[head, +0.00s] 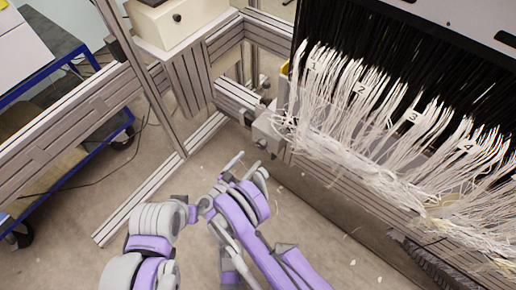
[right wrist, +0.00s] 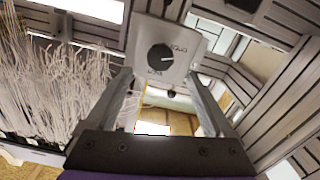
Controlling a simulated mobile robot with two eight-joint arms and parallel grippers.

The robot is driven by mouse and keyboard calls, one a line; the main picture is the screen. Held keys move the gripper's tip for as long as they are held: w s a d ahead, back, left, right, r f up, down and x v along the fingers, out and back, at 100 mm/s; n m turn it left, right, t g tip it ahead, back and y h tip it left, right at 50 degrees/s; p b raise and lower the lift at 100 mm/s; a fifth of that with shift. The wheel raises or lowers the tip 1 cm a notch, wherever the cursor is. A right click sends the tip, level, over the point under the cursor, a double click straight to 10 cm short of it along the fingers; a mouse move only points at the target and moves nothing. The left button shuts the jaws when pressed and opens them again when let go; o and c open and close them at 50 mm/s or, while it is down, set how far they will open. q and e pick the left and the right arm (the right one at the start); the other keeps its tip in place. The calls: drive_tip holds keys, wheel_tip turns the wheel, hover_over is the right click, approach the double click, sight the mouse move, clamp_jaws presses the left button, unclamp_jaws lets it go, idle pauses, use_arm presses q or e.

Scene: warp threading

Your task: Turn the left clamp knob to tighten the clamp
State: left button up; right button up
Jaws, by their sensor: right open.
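The left clamp (head: 267,129) is a pale grey block at the left end of the loom, with a small knob (head: 260,143) low on its near side. In the right wrist view a dark round knob (right wrist: 160,57) with a pale pointer line sits on a light plate (right wrist: 181,39) with printed marks. My right gripper (head: 248,166) is open and empty just below and left of the clamp. In the right wrist view its spread fingers (right wrist: 158,101) frame the space beneath the plate, apart from the knob. I cannot make out my left gripper.
White threads (head: 345,105) with numbered tags hang from the loom at right, close to the clamp. Aluminium rails (head: 187,148) stand left of the gripper. A beige box (head: 180,28) stands behind them, and a blue cart (head: 55,75) is at far left. Open floor lies below.

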sight(260, 146)
drive_tip(key=x, duration=0.7)
drive_tip(key=shift+w+d, duration=0.1)
drive_tip(key=c, duration=1.4)
